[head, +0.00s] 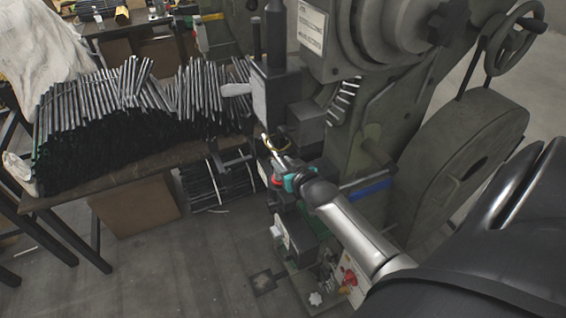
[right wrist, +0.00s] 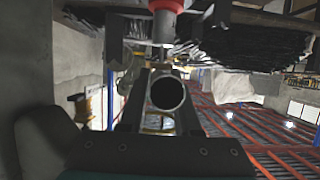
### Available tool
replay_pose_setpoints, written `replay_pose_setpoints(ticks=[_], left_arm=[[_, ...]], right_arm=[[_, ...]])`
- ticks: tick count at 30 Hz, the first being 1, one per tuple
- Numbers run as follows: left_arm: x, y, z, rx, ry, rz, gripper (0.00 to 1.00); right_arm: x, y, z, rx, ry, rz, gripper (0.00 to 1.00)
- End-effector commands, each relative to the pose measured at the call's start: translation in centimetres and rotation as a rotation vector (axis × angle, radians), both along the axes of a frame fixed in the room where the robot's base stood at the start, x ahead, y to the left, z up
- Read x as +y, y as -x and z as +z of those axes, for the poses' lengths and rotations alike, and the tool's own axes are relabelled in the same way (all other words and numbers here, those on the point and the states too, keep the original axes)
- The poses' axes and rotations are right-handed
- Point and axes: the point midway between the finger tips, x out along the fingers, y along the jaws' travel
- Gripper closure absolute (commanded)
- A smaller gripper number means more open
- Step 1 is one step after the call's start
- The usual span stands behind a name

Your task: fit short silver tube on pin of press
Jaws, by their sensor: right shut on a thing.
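The short silver tube (right wrist: 167,93) shows end-on in the right wrist view, with its dark open end facing the camera. My right gripper (head: 271,146) is shut on it, with a finger on each side. In the head view this gripper is in front of the press (head: 345,120), at its work gap, and the tube is hard to make out. A red collar with a metal post (right wrist: 163,30), seemingly the press pin, shows above the tube in the wrist view. The red collar (head: 277,181) also shows just below my gripper in the head view. Tube and post look apart. My left gripper is out of view.
A table (head: 140,172) left of the press bears a large pile of dark tubes (head: 110,125). A cardboard box (head: 135,205) stands under it. The big flywheel (head: 465,165) is right of the press, close to my right arm.

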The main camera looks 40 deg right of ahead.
Motion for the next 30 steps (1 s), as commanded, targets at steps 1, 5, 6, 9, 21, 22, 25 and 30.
replay_pose_setpoints(ticks=[1,5,6,9,21,22,25,30], left_arm=[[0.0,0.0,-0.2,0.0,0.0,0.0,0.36],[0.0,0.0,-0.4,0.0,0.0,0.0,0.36],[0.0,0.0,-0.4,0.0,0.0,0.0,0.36],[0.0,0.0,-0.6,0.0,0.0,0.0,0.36],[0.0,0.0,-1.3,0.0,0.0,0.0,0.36],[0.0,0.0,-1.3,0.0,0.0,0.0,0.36],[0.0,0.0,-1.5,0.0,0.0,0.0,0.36],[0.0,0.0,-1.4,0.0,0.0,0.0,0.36]], right_arm=[[0.0,0.0,-0.1,-0.002,0.0,0.0,1.0],[0.0,-0.1,-0.5,-0.002,0.0,0.0,1.0],[0.0,0.0,-0.6,-0.002,0.0,0.0,1.0],[0.0,0.0,-0.8,-0.002,0.0,0.001,1.0],[0.0,0.0,-1.8,-0.002,0.0,0.0,1.0],[0.0,0.0,-1.9,-0.002,0.0,0.0,1.0],[0.0,0.0,-2.1,-0.002,0.0,0.0,1.0],[0.0,0.0,-2.0,-0.002,0.0,0.001,1.0]])
